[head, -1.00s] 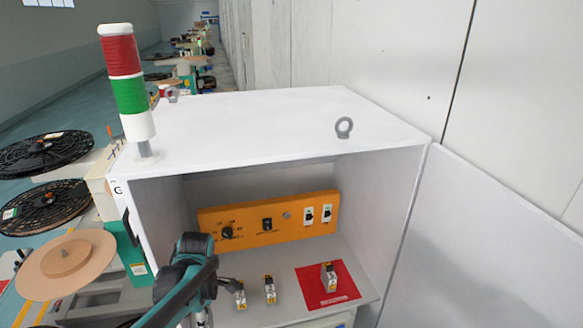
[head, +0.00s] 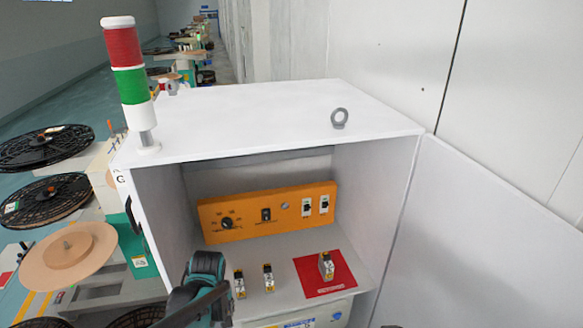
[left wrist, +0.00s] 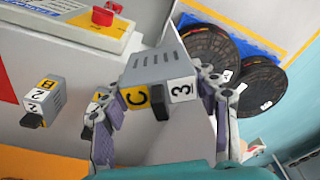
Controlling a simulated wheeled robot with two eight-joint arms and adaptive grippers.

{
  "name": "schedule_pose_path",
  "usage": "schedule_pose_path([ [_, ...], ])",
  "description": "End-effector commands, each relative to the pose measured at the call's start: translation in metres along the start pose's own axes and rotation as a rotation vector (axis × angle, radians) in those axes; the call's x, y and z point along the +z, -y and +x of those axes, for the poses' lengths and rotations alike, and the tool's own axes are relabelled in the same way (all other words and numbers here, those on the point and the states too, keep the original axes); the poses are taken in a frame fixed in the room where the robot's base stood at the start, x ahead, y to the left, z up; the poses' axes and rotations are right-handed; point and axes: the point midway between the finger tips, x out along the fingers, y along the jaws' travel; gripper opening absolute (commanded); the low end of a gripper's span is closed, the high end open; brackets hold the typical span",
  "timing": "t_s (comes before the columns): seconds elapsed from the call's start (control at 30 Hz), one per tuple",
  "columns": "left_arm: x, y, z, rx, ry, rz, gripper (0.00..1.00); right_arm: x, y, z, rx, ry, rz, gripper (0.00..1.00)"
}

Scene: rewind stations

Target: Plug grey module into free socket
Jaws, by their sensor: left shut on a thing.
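My left gripper (left wrist: 159,94) is shut on a grey module (left wrist: 158,68) in the left wrist view. This module has a yellow "C" label, a white "3" label and a black part between them. Another with a yellow label is mostly hidden behind the left finger. In the head view, two modules (head: 239,284) (head: 268,278) stand on the cabinet shelf and one (head: 326,266) on a red mat (head: 341,280). My left arm (head: 205,283) hides its fingertips there.
Shelf space between modules and mat is free.

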Motion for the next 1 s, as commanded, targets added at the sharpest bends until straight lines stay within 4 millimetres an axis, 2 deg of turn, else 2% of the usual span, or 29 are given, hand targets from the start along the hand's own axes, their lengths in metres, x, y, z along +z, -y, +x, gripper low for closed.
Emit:
schedule_pose_path([
  [0.1,0.008,-0.006,0.013,0.035,0.0,0.272,0.26,0.0,0.0,0.0,0.0,0.0,0.0,0.33],
  [0.4,0.023,-0.015,0.035,0.103,-0.001,0.837,0.26,0.0,0.0,0.0,0.0,0.0,0.0,0.33],
  [0.5,0.027,-0.015,0.066,0.101,-0.001,0.831,0.26,0.019,0.0,0.026,0.0,0.0,0.0,0.33],
  [0.9,0.039,-0.015,0.167,0.101,0.0,0.827,0.26,0.078,0.0,0.109,0.0,0.0,0.0,0.33],
  [1.0,0.041,-0.015,0.187,0.101,0.0,0.827,0.26,0.09,0.0,0.125,0.0,0.0,0.0,0.33],
])
